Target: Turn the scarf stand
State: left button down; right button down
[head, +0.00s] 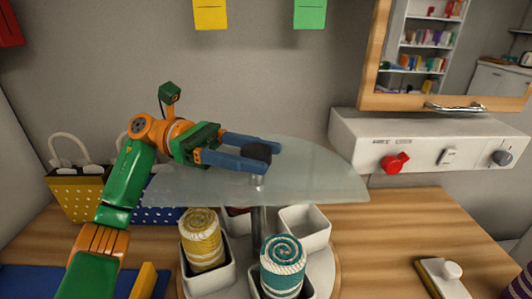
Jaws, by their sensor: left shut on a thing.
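The scarf stand has a translucent half-round glass top (315,178), a grey central post (258,222) and a round base. White square bins stand around the post. One bin holds a rolled yellow-and-white scarf (203,240), another a rolled teal-and-white scarf (283,265). The right-hand white bin (304,230) looks empty. A dark knob (257,151) tops the post. My left gripper (268,154) reaches in from the left above the glass, its blue fingers shut on the knob. Part of a dark red item behind the post is mostly hidden. My right gripper is not in view.
A yellow dotted bag (75,195) and a blue dotted bag (165,215) stand at the left by the wall. A white wall panel (430,145) with a red knob (395,163) is at the right.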

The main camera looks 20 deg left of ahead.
pick_arm(q)
jog(key=shift+f+g, duration=0.1)
jog(key=shift+g, duration=0.2)
dwell(0.4)
jog(key=shift+c, duration=1.1)
grip_release()
jog(key=shift+d, duration=0.1)
jog(key=shift+r, duration=0.4)
jog(key=r, duration=0.3)
jog(key=shift+s+d, duration=0.1)
jog(key=shift+s, duration=0.1)
jog(key=s+d+r+b, duration=0.1)
jog(key=s+d+r, duration=0.1)
jog(key=s+r, duration=0.2)
jog(key=s+d+r+b, duration=0.1)
jog(key=s+d+r, duration=0.2)
jog(key=s+r, duration=0.2)
jog(key=s, duration=0.3)
jog(key=shift+s+d+r, duration=0.15)
jog(key=shift+s+d, duration=0.05)
jog(key=shift+d, duration=0.1)
